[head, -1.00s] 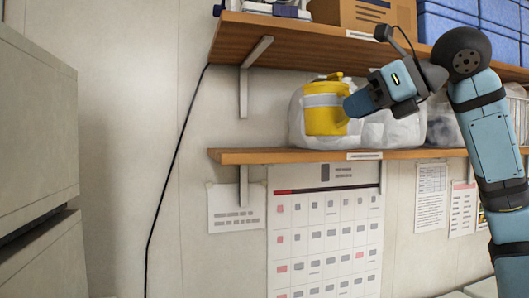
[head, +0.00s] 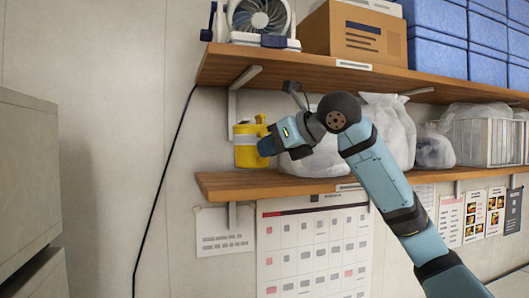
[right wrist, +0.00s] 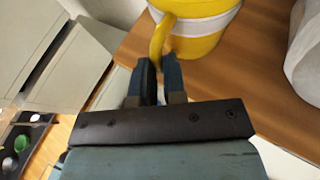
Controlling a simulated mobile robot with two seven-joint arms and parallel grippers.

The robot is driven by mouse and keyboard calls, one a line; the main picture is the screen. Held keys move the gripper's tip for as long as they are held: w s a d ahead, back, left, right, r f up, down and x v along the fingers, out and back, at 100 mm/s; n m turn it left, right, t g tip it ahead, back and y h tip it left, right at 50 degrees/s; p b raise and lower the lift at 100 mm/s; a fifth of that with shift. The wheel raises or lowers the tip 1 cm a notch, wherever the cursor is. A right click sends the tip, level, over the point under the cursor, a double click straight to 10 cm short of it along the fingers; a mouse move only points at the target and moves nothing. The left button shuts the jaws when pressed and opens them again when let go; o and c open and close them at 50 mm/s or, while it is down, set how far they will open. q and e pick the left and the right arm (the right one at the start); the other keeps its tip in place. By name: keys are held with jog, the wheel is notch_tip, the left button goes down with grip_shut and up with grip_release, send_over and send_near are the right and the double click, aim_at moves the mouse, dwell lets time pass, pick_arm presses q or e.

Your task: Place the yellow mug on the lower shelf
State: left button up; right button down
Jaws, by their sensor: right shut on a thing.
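The yellow mug (head: 248,150) with a white band is upright at the left part of the lower shelf (head: 270,184). Its base is at or just above the board; I cannot tell whether it touches. My right gripper (head: 268,145) reaches in from the right and is shut on the mug's handle. In the right wrist view the fingers (right wrist: 158,75) pinch the yellow handle, and the mug (right wrist: 200,28) is over the wooden board, its top cut off by the frame. My left gripper is not in view.
White plastic bags (head: 320,150) sit on the lower shelf to the right of the mug. A wire basket (head: 485,140) is farther right. The upper shelf (head: 300,70) overhead bears a fan (head: 262,18), a cardboard box (head: 355,35) and blue bins (head: 437,45). The shelf's left end is clear.

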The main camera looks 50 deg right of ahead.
aim_at(265, 164)
jog(key=shift+w, duration=0.75)
jog(key=shift+f, duration=1.75)
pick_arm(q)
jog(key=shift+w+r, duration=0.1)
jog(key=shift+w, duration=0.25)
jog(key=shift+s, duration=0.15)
pick_arm(e)
jog(key=shift+s, duration=0.1)
jog(key=shift+f, duration=0.1)
jog(key=c, duration=1.2)
grip_release()
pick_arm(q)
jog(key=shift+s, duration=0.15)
